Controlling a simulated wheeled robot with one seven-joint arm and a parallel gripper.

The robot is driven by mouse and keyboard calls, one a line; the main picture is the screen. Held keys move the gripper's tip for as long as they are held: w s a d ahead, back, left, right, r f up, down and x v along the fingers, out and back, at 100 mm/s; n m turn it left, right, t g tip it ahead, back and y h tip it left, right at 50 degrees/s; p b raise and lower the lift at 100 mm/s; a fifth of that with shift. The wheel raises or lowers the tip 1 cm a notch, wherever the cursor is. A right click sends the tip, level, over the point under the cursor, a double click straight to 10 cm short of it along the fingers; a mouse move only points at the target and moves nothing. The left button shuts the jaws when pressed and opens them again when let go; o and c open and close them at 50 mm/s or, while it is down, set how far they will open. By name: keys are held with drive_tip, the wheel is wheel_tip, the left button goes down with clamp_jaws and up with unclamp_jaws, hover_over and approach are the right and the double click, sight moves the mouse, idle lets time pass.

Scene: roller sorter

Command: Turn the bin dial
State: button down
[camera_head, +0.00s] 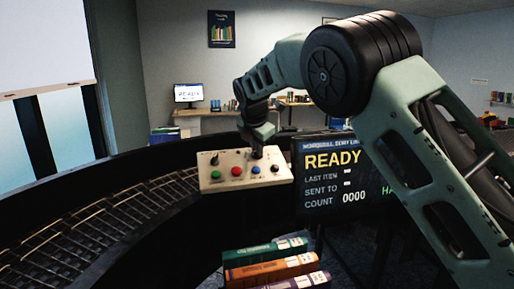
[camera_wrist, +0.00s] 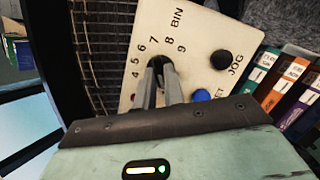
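The bin dial (camera_wrist: 156,61) is a small dark knob on a cream control panel (camera_head: 245,181). In the wrist view, numbers from 4 to 9 and the word BIN curve around it. My gripper (camera_wrist: 160,70) has its two grey fingers close together, one on each side of the dial, and looks shut on it. The fingers cover much of the dial, so its pointer and setting are hidden. In the head view my gripper (camera_head: 258,150) reaches down to the back right of the panel and hides the dial.
The panel also carries a green button (camera_head: 216,175), a red button (camera_head: 236,171), a blue button (camera_head: 256,169) and a black JOG button (camera_wrist: 221,59). A screen (camera_head: 340,180) reads READY, count 0000. Books (camera_head: 275,268) stand in front. A roller conveyor (camera_head: 90,235) curves along the left.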

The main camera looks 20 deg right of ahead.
drive_tip(key=shift+m+p, duration=0.3)
drive_tip(key=shift+p, duration=0.05)
drive_tip(key=shift+w+r+m+g+p, duration=0.1)
drive_tip(key=shift+m+g+p, duration=0.2)
drive_tip(key=shift+m+p, duration=0.85)
drive_tip(key=shift+m+g+p, duration=0.3)
drive_tip(key=shift+m+p, duration=0.5)
drive_tip(key=shift+m, duration=0.65)
drive_tip(key=shift+f, duration=0.2)
drive_tip(key=c, duration=1.5)
unclamp_jaws()
drive_tip(key=shift+r, duration=0.15)
drive_tip(key=b+v, duration=0.1)
drive_tip(key=v, duration=0.7)
drive_tip(key=b+v, duration=0.2)
drive_tip(key=v, duration=0.7)
drive_tip(key=shift+a+b, duration=0.25)
drive_tip(key=shift+b, duration=0.05)
